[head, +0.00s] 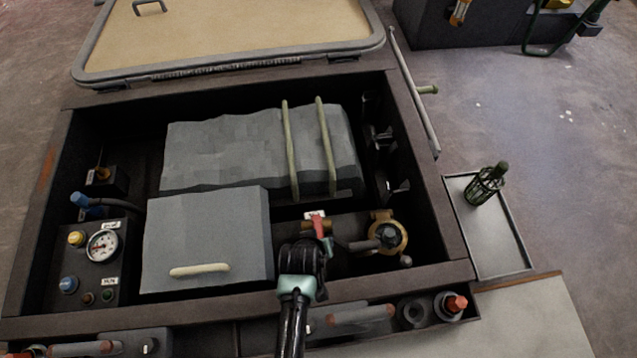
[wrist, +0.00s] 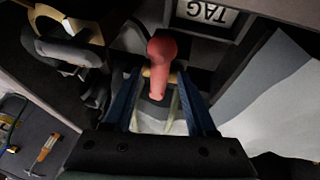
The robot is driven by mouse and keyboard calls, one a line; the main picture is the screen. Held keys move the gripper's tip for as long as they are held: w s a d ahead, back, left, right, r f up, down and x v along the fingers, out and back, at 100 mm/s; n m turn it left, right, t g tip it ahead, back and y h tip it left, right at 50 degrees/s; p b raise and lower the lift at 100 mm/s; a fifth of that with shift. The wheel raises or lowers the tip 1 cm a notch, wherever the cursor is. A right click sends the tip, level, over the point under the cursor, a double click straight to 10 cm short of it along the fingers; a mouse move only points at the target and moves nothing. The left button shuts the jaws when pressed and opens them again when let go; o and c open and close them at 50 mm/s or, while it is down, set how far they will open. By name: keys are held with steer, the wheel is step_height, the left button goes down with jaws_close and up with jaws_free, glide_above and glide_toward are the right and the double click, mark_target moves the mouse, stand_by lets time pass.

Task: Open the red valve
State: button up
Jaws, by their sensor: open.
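The red valve (head: 319,225) is a red lever handle inside the dark open compartment, on the brass-fitted pipe right of the grey box. It also shows in the wrist view (wrist: 160,68), where the red handle lies between my two blue fingers. My gripper (head: 318,244) is open at the handle, reaching in over the front rim. In the wrist view, my gripper (wrist: 163,90) has a gap on each side of the handle. Part of the valve body is hidden behind my gripper in the head view. A white tag (wrist: 207,13) sits beside the valve.
A grey lidded box (head: 205,235) stands left of my gripper, and a strapped grey bundle (head: 225,155) lies behind. A round brass fitting (head: 388,236) is to the right. A gauge panel (head: 85,265) is at left. The compartment's front rim (head: 400,283) passes under my arm.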

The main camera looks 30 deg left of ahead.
steer(key=shift+b+x, duration=0.55)
steer(key=shift+x, duration=0.55)
steer(key=shift+c, duration=0.2)
jaws_close()
stand_by(0.5)
